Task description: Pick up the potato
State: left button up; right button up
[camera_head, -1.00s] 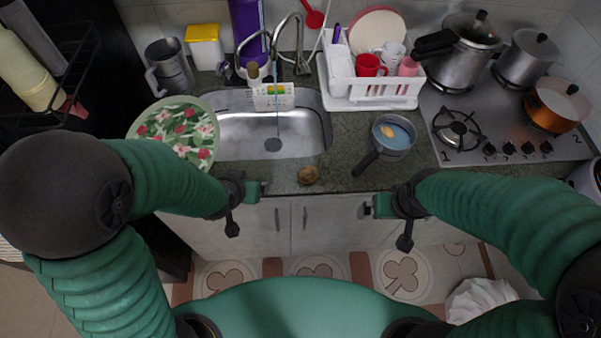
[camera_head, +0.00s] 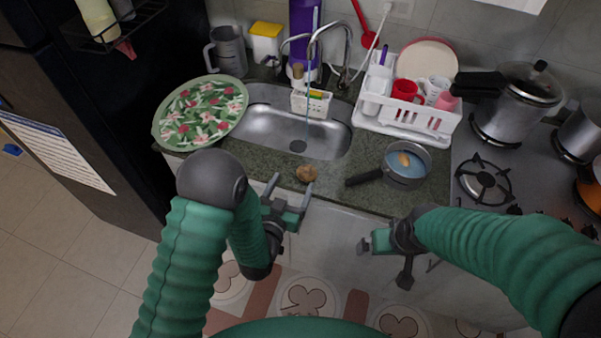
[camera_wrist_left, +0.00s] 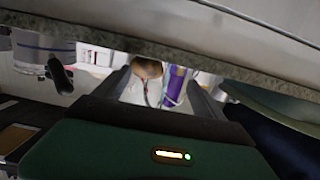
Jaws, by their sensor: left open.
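The potato (camera_head: 307,173) is small, round and brown. It lies on the green stone counter by its front edge, in front of the sink. My left gripper (camera_head: 290,188) is open and empty at the counter's front edge, just in front of the potato. In the head view its right finger is close to the potato; I cannot tell if they touch. In the left wrist view the potato (camera_wrist_left: 148,68) appears between the two fingers (camera_wrist_left: 160,90), beyond the tips. My right gripper (camera_head: 367,245) hangs in front of the cabinets, away from the potato; its finger gap is unclear.
A pan (camera_head: 407,165) with blue contents stands right of the potato. The sink (camera_head: 290,135) lies behind it, with running water. A floral plate (camera_head: 200,112) is to the left. A white dish rack (camera_head: 405,118) and stove (camera_head: 485,180) are to the right.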

aim_at(308, 177)
pick_arm(q)
jog(key=w+d, duration=0.4)
jog(key=d, duration=0.1)
jog(key=shift+w+f+p, duration=0.1)
jog(key=shift+w+p, duration=0.15)
jog(key=shift+p, duration=0.1)
jog(key=w, duration=0.3)
jog(key=shift+w+a+f, duration=0.1)
jog(key=shift+w+f, duration=0.15)
jog(key=shift+f, duration=0.15)
jog(key=shift+a, duration=0.25)
jog(key=shift+d, duration=0.55)
jog(key=c, duration=0.6)
jog(key=shift+d, duration=0.2)
jog(key=c, duration=0.5)
jog(key=shift+a, duration=0.3)
jog(key=c, duration=0.4)
jog(key=shift+a+r, duration=0.1)
jog(key=shift+a, duration=0.1)
pick_arm(e)
jog(key=shift+s+d+r, duration=0.1)
jog(key=shift+d+r, duration=0.55)
